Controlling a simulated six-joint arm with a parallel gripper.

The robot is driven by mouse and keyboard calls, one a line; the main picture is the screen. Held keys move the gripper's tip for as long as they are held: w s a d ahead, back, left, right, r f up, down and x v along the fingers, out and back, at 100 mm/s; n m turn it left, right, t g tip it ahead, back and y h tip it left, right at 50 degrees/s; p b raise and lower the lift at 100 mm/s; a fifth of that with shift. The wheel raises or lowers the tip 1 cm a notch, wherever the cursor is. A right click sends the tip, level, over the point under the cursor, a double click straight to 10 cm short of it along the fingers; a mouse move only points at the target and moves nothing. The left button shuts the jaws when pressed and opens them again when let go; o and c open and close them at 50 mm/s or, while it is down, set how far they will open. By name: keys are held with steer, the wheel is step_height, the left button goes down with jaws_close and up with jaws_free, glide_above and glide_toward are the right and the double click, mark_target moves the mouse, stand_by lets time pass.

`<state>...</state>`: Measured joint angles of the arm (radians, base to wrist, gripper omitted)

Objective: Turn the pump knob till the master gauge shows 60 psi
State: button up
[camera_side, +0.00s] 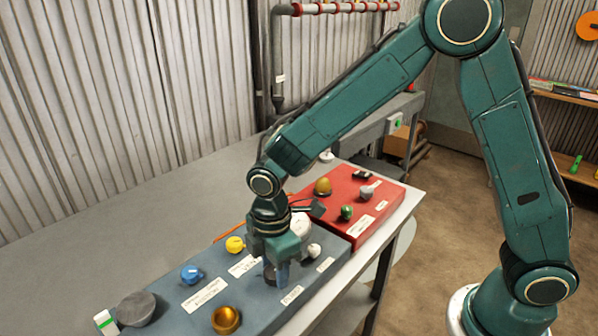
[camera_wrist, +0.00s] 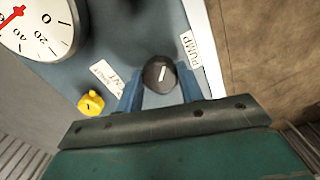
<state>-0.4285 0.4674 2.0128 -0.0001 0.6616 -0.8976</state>
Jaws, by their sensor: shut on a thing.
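The pump knob (camera_wrist: 160,74) is dark and round with a pale mark on its top, beside a label reading PUMP (camera_wrist: 190,48). My gripper (camera_wrist: 159,92) is shut on it, with one blue finger on each side. In the side view, my gripper (camera_side: 275,272) points down over the blue-grey panel (camera_side: 255,290), and its fingers mostly hide the knob. A white dial gauge with a red needle (camera_wrist: 25,28) is cut off at the top left of the wrist view. Its 0, 20 and 40 marks show, but I cannot tell the reading.
A yellow knob (camera_wrist: 90,103) sits close to the left finger. A blue valve (camera_side: 191,274), a brass cup-shaped part (camera_side: 226,319) and a grey dome (camera_side: 136,308) stand nearby. A red panel (camera_side: 370,190) with small fittings lies behind. The grey table (camera_side: 120,225) is clear to the left.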

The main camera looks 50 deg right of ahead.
steer(key=shift+m, duration=1.9)
steer(key=o, duration=1)
steer(key=shift+r, duration=0.15)
step_height(320, 180, up, 14)
steer(key=shift+f, duration=0.2)
